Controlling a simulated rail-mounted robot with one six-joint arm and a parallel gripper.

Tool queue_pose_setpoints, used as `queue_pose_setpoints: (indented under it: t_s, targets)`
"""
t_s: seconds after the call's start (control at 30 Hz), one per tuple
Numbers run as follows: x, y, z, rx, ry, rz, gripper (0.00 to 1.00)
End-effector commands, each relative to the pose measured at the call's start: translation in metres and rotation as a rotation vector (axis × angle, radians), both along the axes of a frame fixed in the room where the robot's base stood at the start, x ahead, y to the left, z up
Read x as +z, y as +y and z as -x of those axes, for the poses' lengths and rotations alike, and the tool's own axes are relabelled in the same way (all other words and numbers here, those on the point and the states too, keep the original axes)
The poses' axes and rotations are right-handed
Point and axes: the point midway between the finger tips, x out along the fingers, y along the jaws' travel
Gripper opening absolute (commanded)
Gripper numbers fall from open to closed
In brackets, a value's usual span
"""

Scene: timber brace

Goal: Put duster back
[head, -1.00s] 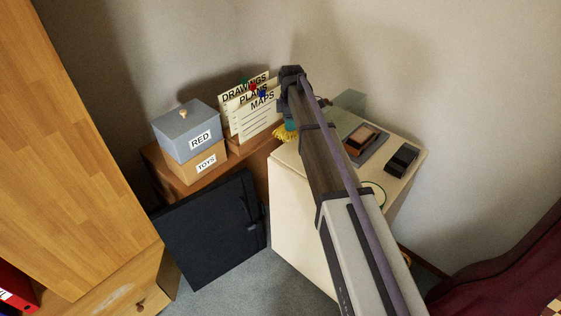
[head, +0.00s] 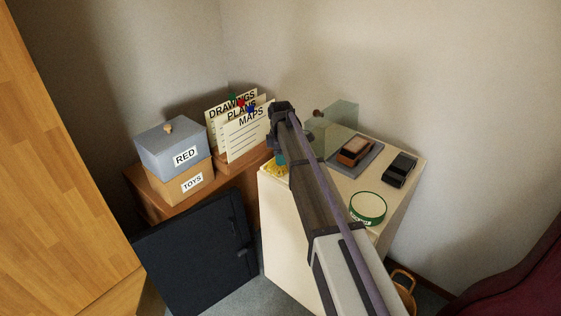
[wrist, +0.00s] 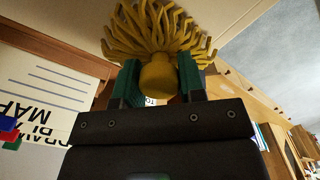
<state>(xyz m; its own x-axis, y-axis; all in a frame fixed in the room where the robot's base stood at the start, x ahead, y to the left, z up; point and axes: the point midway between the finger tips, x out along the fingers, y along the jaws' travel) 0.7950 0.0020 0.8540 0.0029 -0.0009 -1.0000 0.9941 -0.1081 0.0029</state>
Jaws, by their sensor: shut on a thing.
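The duster has a yellow, many-stranded head (wrist: 160,30) and a round yellow knob. In the wrist view my gripper (wrist: 158,80) is shut on it, with a green finger on each side of the knob. In the head view the yellow duster (head: 277,169) shows at the end of my arm, by the far left corner of the cream cabinet (head: 285,215); my arm hides part of it. A round, pale, green-rimmed dish (head: 367,208) with a small label too small to read stands on the cabinet top, right of my arm.
A grey tray with a brown block (head: 356,150), a black object (head: 400,169) and a translucent box (head: 341,120) are on the cabinet. Left are the RED box (head: 165,145), the TOYS box (head: 185,188), upright files (head: 245,138) and a dark panel (head: 195,255).

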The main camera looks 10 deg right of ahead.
Motion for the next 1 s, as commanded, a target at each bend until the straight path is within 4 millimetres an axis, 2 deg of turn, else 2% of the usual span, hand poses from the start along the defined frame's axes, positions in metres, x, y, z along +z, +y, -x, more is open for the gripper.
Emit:
queue_pose_setpoints:
  t_s: [0.2, 0.23, 0.47, 0.77, 0.87, 1.0]
  targets:
    - [-0.004, 0.0, 0.0, 0.0, 0.0, 0.0, 0.18]
    - [-0.002, 0.0, 0.0, 0.0, 0.0, 0.0, 0.4]
    - [-0.002, 0.0, 0.0, 0.0, 0.0, 0.0, 0.61]
    - [0.002, 0.0, 0.0, 0.0, 0.0, 0.0, 0.62]
    - [0.015, 0.0, 0.0, 0.0, 0.0, 0.0, 0.62]
    - [0.046, 0.0, 0.0, 0.0, 0.0, 0.0, 0.62]
